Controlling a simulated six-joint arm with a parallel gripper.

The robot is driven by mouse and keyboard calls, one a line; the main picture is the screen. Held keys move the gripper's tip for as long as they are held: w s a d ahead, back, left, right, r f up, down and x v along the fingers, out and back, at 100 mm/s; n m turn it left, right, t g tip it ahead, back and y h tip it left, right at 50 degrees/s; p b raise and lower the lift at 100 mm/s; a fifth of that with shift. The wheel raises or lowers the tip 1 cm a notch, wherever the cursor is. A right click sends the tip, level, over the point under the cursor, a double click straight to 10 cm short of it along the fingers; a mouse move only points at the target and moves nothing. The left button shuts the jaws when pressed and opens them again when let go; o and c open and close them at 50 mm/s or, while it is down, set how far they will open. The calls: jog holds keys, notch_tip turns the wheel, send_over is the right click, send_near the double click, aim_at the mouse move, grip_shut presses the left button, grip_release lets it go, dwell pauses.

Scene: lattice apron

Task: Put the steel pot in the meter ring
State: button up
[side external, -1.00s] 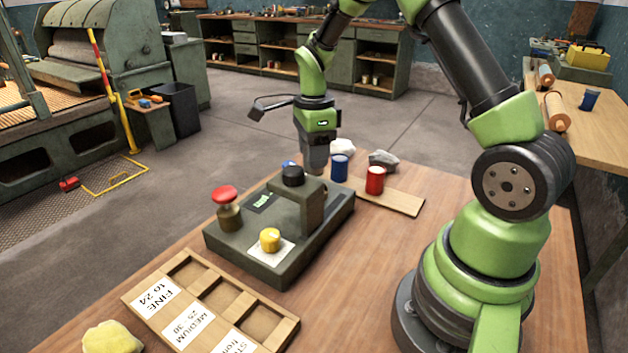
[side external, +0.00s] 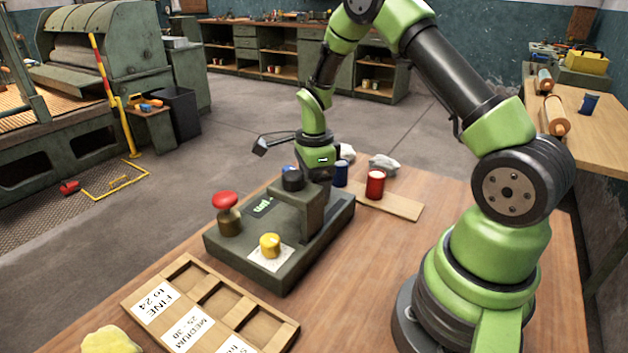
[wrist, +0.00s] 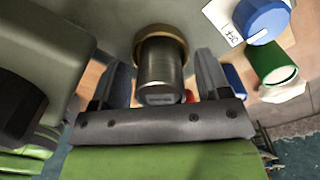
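The steel pot (wrist: 160,68) is a grey metal cylinder in the middle of the wrist view. Its far end meets the brown meter ring (wrist: 161,31) and seems to stand within it; how deep I cannot tell. My gripper (wrist: 162,60) has one finger on each side of the pot, with narrow gaps between fingers and pot. In the side view, my gripper is low behind the upright of the green-grey meter (side external: 230,243), which hides the fingers, the pot and the ring. The meter has a lit green display (side external: 262,206).
A red button (side external: 224,200) and yellow knob (side external: 270,244) stand on the meter. A labelled wooden tray (side external: 240,310) and yellow cloth (side external: 110,340) lie in front.

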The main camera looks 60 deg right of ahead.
jog(key=s+a+r+n+t, duration=0.1)
jog(key=a+r+n, duration=0.15)
jog(key=r, duration=0.65)
jog(key=s+a+r+n+t, duration=0.1)
jog(key=s+a+r+n, duration=0.15)
jog(key=r, duration=0.75)
jog(key=s+a+r+n+t+y, duration=0.1)
jog(key=s+a+r+n+t, duration=0.1)
jog(key=s+a+n, duration=0.2)
jog(key=s+a+r+n+t+y, duration=0.1)
jog(key=s+a+r+n+t, duration=0.2)
jog(key=s+n, duration=0.6)
jog(key=a+n, duration=0.2)
jog(key=n, duration=0.1)
jog(key=shift+s+n, duration=0.4)
